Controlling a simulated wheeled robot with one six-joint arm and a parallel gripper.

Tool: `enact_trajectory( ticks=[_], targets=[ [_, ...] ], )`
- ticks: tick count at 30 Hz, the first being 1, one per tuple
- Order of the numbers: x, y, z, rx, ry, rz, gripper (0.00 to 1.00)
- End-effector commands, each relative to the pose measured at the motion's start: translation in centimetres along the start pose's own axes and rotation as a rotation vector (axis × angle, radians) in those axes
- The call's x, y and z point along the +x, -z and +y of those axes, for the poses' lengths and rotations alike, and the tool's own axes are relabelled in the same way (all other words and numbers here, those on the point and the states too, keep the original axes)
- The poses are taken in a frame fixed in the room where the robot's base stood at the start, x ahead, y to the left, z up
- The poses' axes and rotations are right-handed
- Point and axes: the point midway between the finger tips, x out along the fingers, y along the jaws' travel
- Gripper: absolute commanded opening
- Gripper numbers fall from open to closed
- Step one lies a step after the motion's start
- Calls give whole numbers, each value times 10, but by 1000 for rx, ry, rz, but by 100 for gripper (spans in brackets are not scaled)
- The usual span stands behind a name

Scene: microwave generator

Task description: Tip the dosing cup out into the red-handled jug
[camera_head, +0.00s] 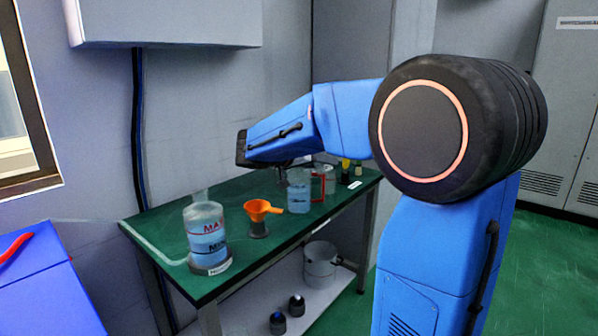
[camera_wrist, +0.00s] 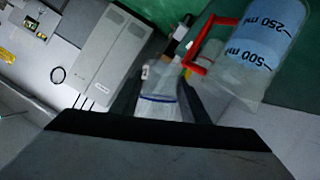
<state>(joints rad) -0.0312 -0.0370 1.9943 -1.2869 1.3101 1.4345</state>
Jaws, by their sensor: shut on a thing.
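My gripper (camera_wrist: 160,92) is shut on a clear cup, the dosing cup (camera_wrist: 158,106), with a thin blue line across it; how much it holds is unclear. In the head view my gripper is small and dark under the forearm, above the back of the green bench, and the cup cannot be made out. In the wrist view the red handle (camera_wrist: 193,55) shows to the right of the cup, against a vessel marked 250 and 500 ml with blue contents.
On the green bench (camera_head: 165,238) stand a large MAX/MIN bottle (camera_head: 207,240) of blue liquid at the front left and an orange funnel (camera_head: 261,209) on a stand. Small yellow-topped bottles (camera_head: 346,170) are at the far right. A bucket (camera_head: 320,266) is on the lower shelf.

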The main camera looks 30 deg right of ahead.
Motion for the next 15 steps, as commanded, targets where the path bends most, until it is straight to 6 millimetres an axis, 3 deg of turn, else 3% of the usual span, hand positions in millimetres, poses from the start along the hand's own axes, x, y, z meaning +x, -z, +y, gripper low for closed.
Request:
enact_trajectory(
  ticks=[9,15],
  targets=[
    [0,-2,20,235,96,0,16],
    [6,-15,20,329,135,-1,16]
  ],
)
